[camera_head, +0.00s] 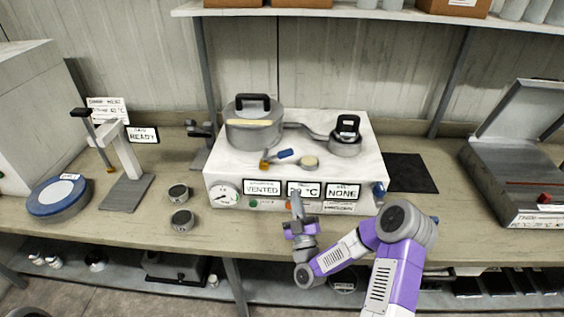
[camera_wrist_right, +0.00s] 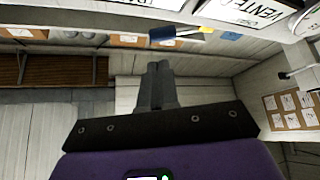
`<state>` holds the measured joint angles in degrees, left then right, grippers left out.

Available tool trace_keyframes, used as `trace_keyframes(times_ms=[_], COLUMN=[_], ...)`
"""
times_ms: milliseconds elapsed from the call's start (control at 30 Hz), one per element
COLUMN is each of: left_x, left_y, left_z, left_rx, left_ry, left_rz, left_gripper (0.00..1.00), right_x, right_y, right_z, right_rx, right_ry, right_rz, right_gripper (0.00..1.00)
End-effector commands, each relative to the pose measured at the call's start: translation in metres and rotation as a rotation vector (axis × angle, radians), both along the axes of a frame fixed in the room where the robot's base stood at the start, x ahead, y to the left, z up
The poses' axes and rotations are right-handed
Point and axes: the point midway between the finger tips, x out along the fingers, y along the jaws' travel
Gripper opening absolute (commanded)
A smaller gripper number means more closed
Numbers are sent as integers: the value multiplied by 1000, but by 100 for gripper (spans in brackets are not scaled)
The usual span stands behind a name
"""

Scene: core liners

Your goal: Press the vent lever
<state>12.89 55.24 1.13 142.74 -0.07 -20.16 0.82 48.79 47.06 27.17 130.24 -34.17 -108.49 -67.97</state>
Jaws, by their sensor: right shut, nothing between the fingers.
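The vent lever (camera_head: 284,154), with a blue handle and a yellow-orange end, sits on top of the white machine (camera_head: 235,172), in front of the lidded grey pot (camera_head: 254,135). A display (camera_head: 262,187) on the front panel reads VENTED. My right gripper (camera_head: 296,196) is shut and empty, pointing up in front of the panel, nearer to me than the lever and apart from it. In the right wrist view its closed fingers (camera_wrist_right: 158,72) show, with the blue and yellow lever (camera_wrist_right: 172,33) beyond the tips. My left gripper is not in view.
A smaller grey vessel (camera_head: 345,143) joins the pot by a pipe. A round tan knob (camera_head: 308,162) is beside the lever. Two small round tins (camera_head: 182,220), a stand (camera_head: 128,175) and a blue disc (camera_head: 58,197) are left. An open grey case (camera_head: 505,165) is right.

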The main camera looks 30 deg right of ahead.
Motion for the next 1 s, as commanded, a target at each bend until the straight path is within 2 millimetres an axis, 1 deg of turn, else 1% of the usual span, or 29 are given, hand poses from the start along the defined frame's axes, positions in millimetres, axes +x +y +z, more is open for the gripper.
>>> trace_keyframes(times_ms=[333, 467, 567, 800, 1000], left_x=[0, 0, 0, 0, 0], left_y=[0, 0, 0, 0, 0], left_z=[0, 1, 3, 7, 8], left_rx=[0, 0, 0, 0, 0], left_ry=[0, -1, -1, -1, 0], left_rz=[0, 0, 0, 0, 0], left_gripper=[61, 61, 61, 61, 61], right_x=[0, 4, 14, 51, 75], right_y=[0, -1, -4, -15, -21], right_z=[1, 4, 10, 33, 46], right_rx=[-1, -2, -3, -2, 1], right_ry=[-2, -3, -4, -4, -1], right_rz=[-3, -2, -3, -3, -2], right_gripper=[0, 0, 0, 0, 0])
